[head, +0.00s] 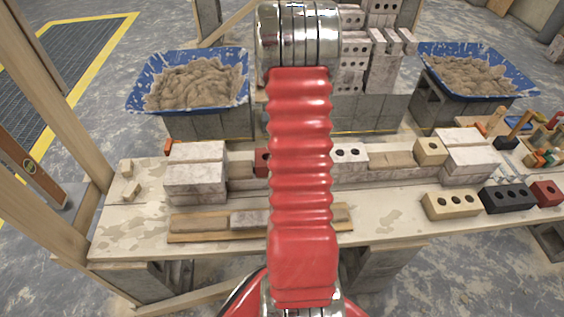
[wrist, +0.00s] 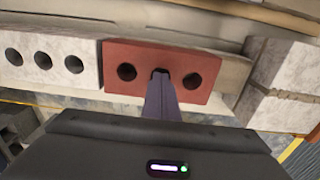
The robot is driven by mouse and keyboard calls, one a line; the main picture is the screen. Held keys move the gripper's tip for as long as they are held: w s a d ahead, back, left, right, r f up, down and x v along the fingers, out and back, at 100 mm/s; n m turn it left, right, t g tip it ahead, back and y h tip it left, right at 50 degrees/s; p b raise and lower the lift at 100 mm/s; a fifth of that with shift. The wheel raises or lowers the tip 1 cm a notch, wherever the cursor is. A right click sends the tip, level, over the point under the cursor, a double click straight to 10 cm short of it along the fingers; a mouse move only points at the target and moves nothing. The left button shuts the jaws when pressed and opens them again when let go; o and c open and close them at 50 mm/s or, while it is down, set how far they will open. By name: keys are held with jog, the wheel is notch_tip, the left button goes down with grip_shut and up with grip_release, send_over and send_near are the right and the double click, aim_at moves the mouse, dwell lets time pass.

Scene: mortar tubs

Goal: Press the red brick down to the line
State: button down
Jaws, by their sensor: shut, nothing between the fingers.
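The red brick (wrist: 205,91) lies in the wall row, its holed face toward the wrist camera. Beside it in that view is a white brick with holes (wrist: 40,60). In the head view, only a sliver of the red brick (head: 261,162) shows left of my arm, which hides the rest. My gripper (wrist: 161,73) is shut and empty. Its tips appear over the middle hole of the red brick; I cannot tell whether they touch it. I cannot make out the line in either view.
White block stacks stand at the wall's left end (head: 196,185) and right end (head: 470,160). A tan brick (head: 429,152) sits on the row. Loose bricks lie at the bench's right front. Blue mortar tubs (head: 132,100) and a brick pile stand behind.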

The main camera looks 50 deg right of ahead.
jog(key=shift+f, duration=0.45)
dwell(1.1)
jog(key=shift+r, duration=0.15)
jog(key=shift+r, duration=2.45)
